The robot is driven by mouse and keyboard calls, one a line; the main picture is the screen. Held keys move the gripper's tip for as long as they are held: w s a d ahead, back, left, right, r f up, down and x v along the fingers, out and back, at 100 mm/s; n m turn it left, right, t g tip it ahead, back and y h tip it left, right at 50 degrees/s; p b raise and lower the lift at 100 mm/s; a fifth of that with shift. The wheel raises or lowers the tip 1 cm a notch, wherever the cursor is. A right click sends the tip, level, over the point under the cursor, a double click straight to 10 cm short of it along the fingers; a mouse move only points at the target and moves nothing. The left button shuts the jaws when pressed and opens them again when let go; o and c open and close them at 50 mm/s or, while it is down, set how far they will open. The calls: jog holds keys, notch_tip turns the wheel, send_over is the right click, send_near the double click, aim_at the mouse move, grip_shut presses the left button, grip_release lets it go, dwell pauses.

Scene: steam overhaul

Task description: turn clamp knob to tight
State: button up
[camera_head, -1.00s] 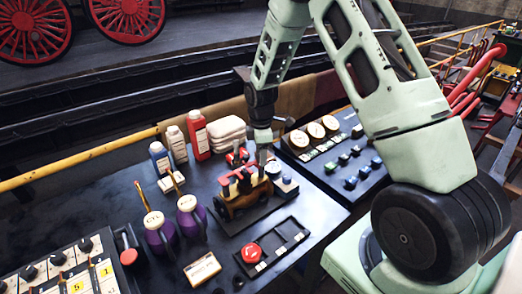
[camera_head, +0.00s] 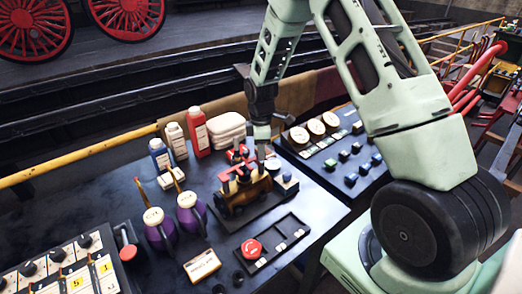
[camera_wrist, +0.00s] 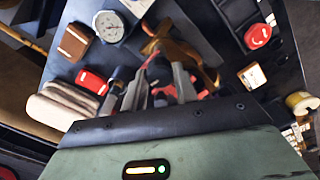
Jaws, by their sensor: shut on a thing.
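A brown and black toy locomotive (camera_head: 243,190) stands on a dark base on the black bench. Red parts (camera_head: 238,155), which look like the clamp, show just behind it. My gripper (camera_head: 262,157) points down at the back of the locomotive, next to these red parts. In the wrist view my gripper's two grey fingers (camera_wrist: 158,92) are close together around a small part with red showing by it. This looks like the clamp knob, but the fingers hide most of it, so its turn cannot be read. The locomotive's brown body (camera_wrist: 182,50) shows just beyond the fingers.
Bottles (camera_head: 197,131) and folded white cloths (camera_head: 227,129) stand at the back left. Purple oil cans (camera_head: 191,213) stand at the front left. A red button (camera_head: 251,250) sits in a black tray in front. A gauge panel (camera_head: 345,155) is close on the right.

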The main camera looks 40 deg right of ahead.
jog(key=m+b, duration=0.2)
jog(key=m, duration=0.2)
jog(key=shift+f, duration=0.1)
jog(key=m+b, duration=0.1)
jog(key=m, duration=0.3)
jog(key=shift+w+m, duration=0.1)
jog(key=shift+m, duration=0.3)
jog(key=m+b, duration=0.1)
jog(key=m, duration=0.3)
jog(key=shift+m, duration=0.3)
jog(key=m, duration=0.8)
jog(key=shift+r, duration=0.2)
jog(key=m+p, duration=0.1)
jog(key=m, duration=0.3)
jog(key=shift+d+m, duration=0.1)
jog(key=shift+m, duration=0.2)
jog(key=m+p, duration=0.2)
jog(key=m, duration=0.2)
jog(key=shift+m, duration=0.3)
jog(key=shift+m+p, duration=0.85)
jog(key=shift+m, duration=1.05)
